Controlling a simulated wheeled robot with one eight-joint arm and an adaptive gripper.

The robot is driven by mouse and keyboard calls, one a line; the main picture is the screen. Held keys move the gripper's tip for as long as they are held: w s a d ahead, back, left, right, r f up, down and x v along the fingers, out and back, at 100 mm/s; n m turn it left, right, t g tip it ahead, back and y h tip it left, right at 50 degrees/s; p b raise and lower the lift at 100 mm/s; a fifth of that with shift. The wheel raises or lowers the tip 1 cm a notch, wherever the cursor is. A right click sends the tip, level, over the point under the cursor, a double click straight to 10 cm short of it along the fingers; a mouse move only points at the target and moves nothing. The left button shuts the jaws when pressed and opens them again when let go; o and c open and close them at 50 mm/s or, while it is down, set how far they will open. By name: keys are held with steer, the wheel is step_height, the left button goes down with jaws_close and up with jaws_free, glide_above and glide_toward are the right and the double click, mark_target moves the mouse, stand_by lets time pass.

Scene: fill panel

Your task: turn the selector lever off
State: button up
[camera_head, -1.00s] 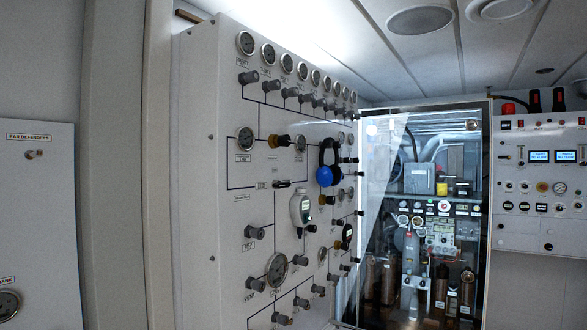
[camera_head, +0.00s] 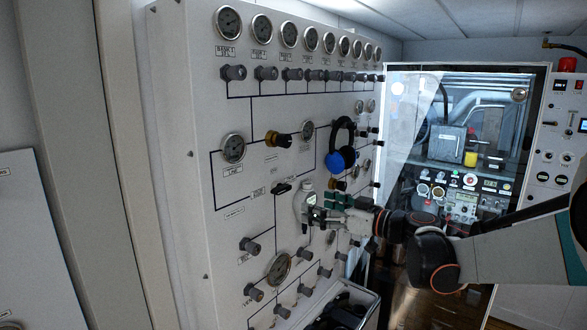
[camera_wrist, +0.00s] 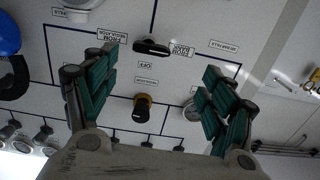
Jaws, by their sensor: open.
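The selector lever (camera_head: 283,187) is a small black handle on the white panel, left of my gripper in the head view. In the wrist view the lever (camera_wrist: 151,47) lies nearly level between two labels, one reading "FROM REGULATOR", with an upside-down "OFF" label (camera_wrist: 146,64) below it. My gripper (camera_head: 325,207) is in front of the panel. Its green-padded fingers (camera_wrist: 160,64) are spread wide and empty. In the wrist picture the lever appears between the fingertips, toward the top. I see no contact with it.
A black-and-yellow knob (camera_wrist: 142,107) is near the lever. Blue ear defenders (camera_head: 341,150) hang on the panel, and a pale device (camera_head: 308,196) is just behind my gripper. Gauges and grey knobs cover the panel. A glass-fronted cabinet (camera_head: 404,75) stands at the right.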

mark_target(285, 190)
steer(key=x, duration=0.4)
steer(key=r+p+x, duration=0.1)
steer(key=x, duration=0.4)
steer(key=w+x, duration=0.1)
steer(key=x, duration=0.4)
steer(key=shift+d+r+p, duration=0.3)
steer(key=shift+d+p, duration=0.05)
steer(key=shift+p, duration=0.05)
steer(key=shift+c, duration=0.3)
steer(key=c, duration=1)
